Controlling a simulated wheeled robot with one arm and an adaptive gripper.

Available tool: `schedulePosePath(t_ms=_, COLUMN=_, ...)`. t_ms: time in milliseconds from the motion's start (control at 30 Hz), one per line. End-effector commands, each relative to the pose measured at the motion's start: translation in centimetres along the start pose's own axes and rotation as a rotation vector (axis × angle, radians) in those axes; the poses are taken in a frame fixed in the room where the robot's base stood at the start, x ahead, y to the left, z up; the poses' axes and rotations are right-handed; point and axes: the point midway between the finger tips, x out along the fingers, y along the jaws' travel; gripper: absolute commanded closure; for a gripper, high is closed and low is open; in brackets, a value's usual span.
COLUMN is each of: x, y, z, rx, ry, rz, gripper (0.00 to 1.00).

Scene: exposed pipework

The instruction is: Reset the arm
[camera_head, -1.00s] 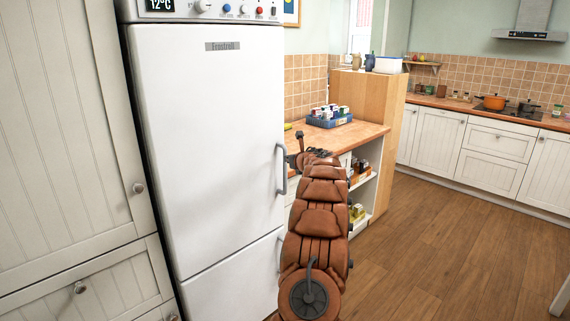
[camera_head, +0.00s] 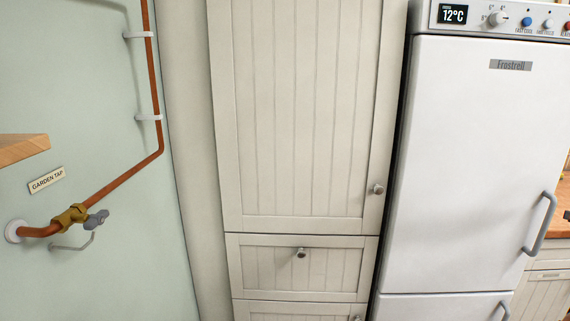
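My arm and my gripper do not show in the current head view, so I cannot see how the arm is posed or whether the gripper is open or shut.
A tall cream cupboard (camera_head: 300,110) stands ahead, with drawers (camera_head: 298,268) below. A white fridge (camera_head: 475,170) with a grey handle (camera_head: 540,224) is on the right.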

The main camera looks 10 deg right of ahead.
Motion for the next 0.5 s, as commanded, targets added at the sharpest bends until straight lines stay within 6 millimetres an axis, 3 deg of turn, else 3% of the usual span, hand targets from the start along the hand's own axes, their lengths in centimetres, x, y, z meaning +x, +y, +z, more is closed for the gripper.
schedulePosePath(t_ms=233, x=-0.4, y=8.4, z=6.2, rx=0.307, ry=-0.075, rz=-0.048, gripper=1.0)
schedulePosePath(t_ms=400, x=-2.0, y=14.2, z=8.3, rx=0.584, ry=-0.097, rz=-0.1, gripper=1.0)
schedulePosePath(t_ms=500, x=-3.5, y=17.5, z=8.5, rx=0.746, ry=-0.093, rz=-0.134, gripper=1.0)
